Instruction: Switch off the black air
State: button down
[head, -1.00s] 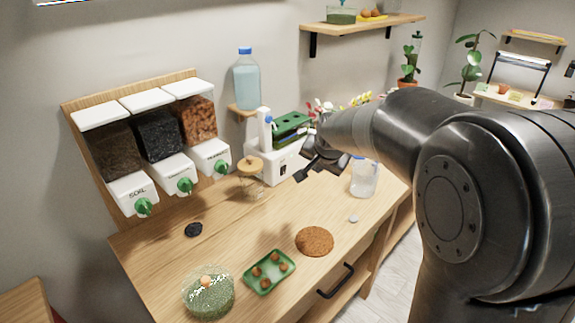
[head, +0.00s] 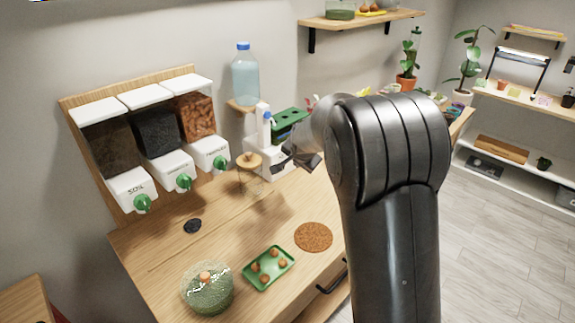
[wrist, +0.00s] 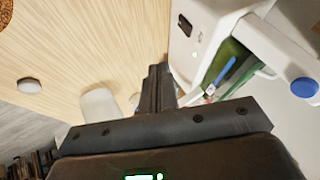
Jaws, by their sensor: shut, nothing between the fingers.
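No black air device can be made out for sure. A white machine (head: 262,160) with a green rack stands at the back of the wooden bench, partly behind my gripper. My gripper (head: 278,165) is shut and empty, in front of the machine. In the wrist view the closed fingers (wrist: 157,72) point toward the bench, left of and below the switch, apart from it in the picture. Whether they touch the machine cannot be told.
A lidded glass jar (head: 249,172) stands close left of my gripper. A green tray (head: 268,267), cork disc (head: 314,237), dark disc (head: 193,226) and glass bowl (head: 208,290) lie in front.

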aim_at(284, 167)
jog(key=x, duration=0.9)
jog(key=shift+w+f, duration=0.2)
jog(key=shift+f, duration=0.15)
jog(key=shift+w+a+r, duration=0.1)
jog(key=shift+w+a, duration=0.8)
jog(key=shift+w+a+r, duration=0.1)
jog(key=shift+w+a, duration=0.45)
jog(key=shift+w+a+r, duration=0.1)
jog(key=shift+w+a, duration=0.15)
jog(key=shift+r, duration=0.15)
jog(key=shift+r, duration=0.65)
